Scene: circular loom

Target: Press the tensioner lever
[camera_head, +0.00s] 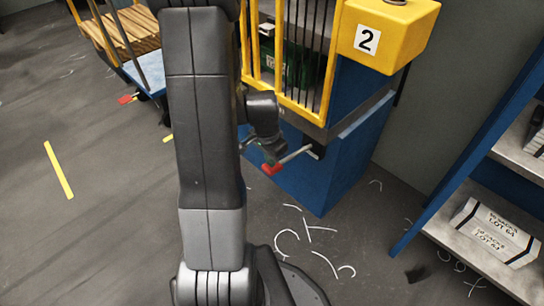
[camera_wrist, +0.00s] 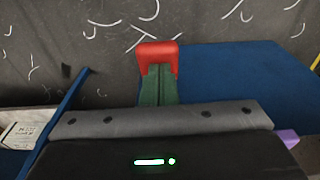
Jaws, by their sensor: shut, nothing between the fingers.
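The tensioner lever's red end (camera_head: 271,169) sits on a pale metal rod (camera_head: 295,156) that sticks out from the blue base of the machine marked 2. In the wrist view the red end (camera_wrist: 157,48) shows straight beyond my fingertips. My gripper (camera_wrist: 158,70) is shut and empty, its two green fingers side by side and overlapping the lower part of the red end in the picture. I cannot tell whether they touch it. In the head view my dark wrist hangs just above the red end, and the fingers are hard to make out. The rod is hidden in the wrist view.
The machine's blue base (camera_head: 335,170) stands right behind the lever, under a yellow barred guard and a yellow box (camera_head: 398,35). A blue shelf with a labelled box (camera_head: 495,232) stands at right. Another red-tipped lever (camera_head: 127,99) is at left. White thread scraps litter the grey floor.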

